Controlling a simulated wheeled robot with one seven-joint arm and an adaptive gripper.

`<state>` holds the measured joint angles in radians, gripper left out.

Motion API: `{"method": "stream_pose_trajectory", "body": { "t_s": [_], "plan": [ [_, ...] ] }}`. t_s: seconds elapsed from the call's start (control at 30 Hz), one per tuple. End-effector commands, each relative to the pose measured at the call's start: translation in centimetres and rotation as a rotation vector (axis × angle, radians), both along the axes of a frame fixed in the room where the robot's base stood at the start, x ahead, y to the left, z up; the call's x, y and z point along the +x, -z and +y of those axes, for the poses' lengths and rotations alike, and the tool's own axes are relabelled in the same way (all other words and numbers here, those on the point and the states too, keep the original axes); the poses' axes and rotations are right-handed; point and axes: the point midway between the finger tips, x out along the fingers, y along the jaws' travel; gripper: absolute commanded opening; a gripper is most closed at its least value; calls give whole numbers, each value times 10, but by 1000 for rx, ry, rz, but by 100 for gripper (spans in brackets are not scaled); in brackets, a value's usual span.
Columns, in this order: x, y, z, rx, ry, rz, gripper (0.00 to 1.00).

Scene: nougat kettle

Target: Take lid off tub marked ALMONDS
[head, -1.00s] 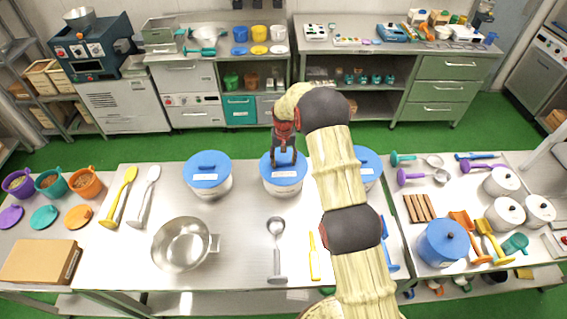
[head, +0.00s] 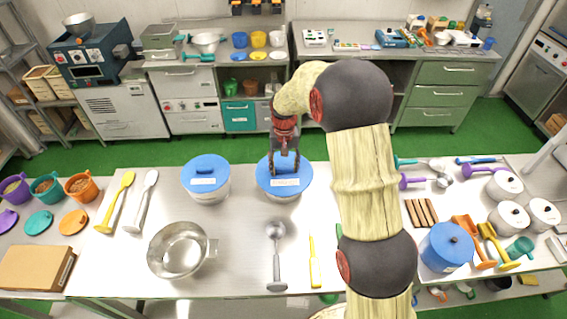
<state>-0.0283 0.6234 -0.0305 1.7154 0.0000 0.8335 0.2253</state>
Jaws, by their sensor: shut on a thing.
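The middle tub (head: 281,198) stands on the steel table and is white. My gripper (head: 284,172) is shut on the handle of its round blue lid (head: 303,178). The lid looks slightly raised and covers most of the tub; the gap under it is not clear. The lid carries a white label too small to read. A similar tub (head: 208,194) with a blue lid (head: 206,168) stands to the left. I cannot read which tub is marked ALMONDS.
A steel bowl (head: 178,252), a ladle (head: 276,262) and a yellow spatula (head: 314,262) lie in front. A blue-lidded pot (head: 446,247) and white canisters (head: 504,185) stand on the right. My arm hides the table right of the middle tub. Bare table lies between the bowl and ladle.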

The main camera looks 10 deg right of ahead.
Motion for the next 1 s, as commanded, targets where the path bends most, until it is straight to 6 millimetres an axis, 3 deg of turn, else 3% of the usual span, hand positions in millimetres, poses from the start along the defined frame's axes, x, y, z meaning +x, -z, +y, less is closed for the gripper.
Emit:
{"method": "stream_pose_trajectory", "body": {
  "t_s": [0.3, 1.0],
  "plan": [
    [-28, -13, 6, 0, -1, 0, 27],
    [-31, -43, 6, 0, -1, -1, 27]
  ]
}}
